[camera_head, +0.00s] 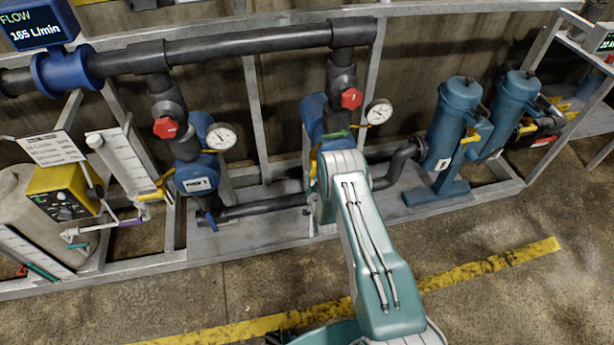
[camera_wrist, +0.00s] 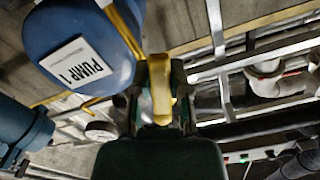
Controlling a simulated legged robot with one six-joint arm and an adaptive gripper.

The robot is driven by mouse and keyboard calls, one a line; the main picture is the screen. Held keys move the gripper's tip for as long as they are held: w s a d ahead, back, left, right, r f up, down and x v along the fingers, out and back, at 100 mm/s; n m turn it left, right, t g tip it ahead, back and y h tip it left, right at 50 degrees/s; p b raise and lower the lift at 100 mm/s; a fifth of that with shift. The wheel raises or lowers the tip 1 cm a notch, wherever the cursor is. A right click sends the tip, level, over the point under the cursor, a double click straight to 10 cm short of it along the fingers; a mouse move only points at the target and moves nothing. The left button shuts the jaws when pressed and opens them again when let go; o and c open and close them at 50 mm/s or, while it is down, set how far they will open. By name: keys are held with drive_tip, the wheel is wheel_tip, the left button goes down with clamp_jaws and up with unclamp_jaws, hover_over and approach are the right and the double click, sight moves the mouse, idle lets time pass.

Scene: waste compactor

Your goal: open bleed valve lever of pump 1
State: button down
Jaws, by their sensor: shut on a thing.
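The blue body of pump 1 (camera_wrist: 88,62), with its white "PUMP 1" label, fills the upper left of the wrist view. My gripper (camera_wrist: 160,98) is beside it, with its dark fingers closed on both sides of a yellow lever (camera_wrist: 159,76). The lever stands up between the fingers and its lower part is hidden by them. In the head view my arm reaches the right-hand blue pump (camera_head: 312,112) and covers its lower part. A yellow piece (camera_head: 313,163) shows just left of my arm there. The fingers are hidden in that view.
A second blue pump (camera_head: 199,172) stands to the left. Red-handled valves and gauges (camera_head: 379,112) sit near the pumps. Blue filter housings (camera_head: 455,122) stand at the right. Grey frame rails and black pipes surround the work area. The floor in front is mostly clear.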

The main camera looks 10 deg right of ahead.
drive_tip(key=shift+s+d+f+n, duration=0.1)
drive_tip(key=shift+d+n, duration=0.2)
drive_tip(key=shift+n, duration=0.4)
drive_tip(key=shift+w+d+f+n, duration=0.15)
drive_tip(key=shift+d+n, duration=0.15)
drive_tip(key=shift+n, duration=0.4)
drive_tip(key=shift+s+d+f+n, duration=0.15)
drive_tip(key=shift+d+n, duration=0.15)
drive_tip(key=shift+n, duration=0.4)
drive_tip(key=c, duration=0.6)
unclamp_jaws()
drive_tip(key=shift+r, duration=0.1)
drive_tip(key=s, duration=1.1)
drive_tip(key=shift+s, duration=0.4)
